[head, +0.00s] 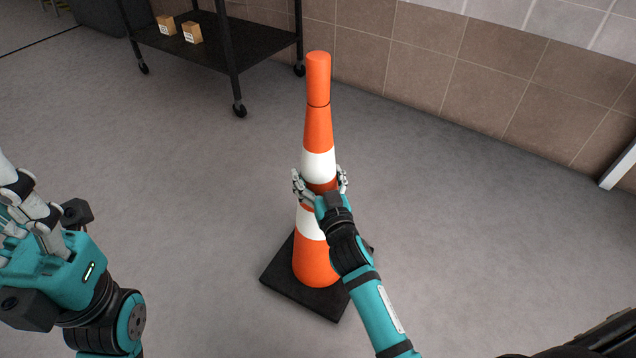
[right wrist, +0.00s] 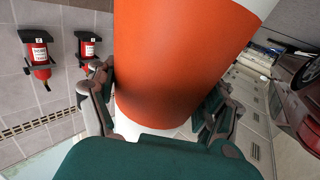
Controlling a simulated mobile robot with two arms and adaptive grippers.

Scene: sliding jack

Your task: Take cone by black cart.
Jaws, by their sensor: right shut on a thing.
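An orange and white traffic cone (head: 318,165) stands upright on its black square base on the grey floor in the head view. My right gripper (head: 320,183) is shut on the cone around its middle, with fingers on both sides. In the right wrist view the cone's orange band (right wrist: 180,75) fills the middle, between the fingers of the right gripper (right wrist: 160,115). The black cart (head: 215,45) stands behind the cone to the left. My left gripper (head: 30,215) is at the left edge, away from the cone, and its fingertips are partly cut off.
Two small cardboard boxes (head: 190,32) sit on the cart's lower shelf. A tiled wall (head: 450,70) runs behind the cone to the right. The right wrist view shows two red fire extinguishers (right wrist: 38,55) on a wall. Floor around the cone is clear.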

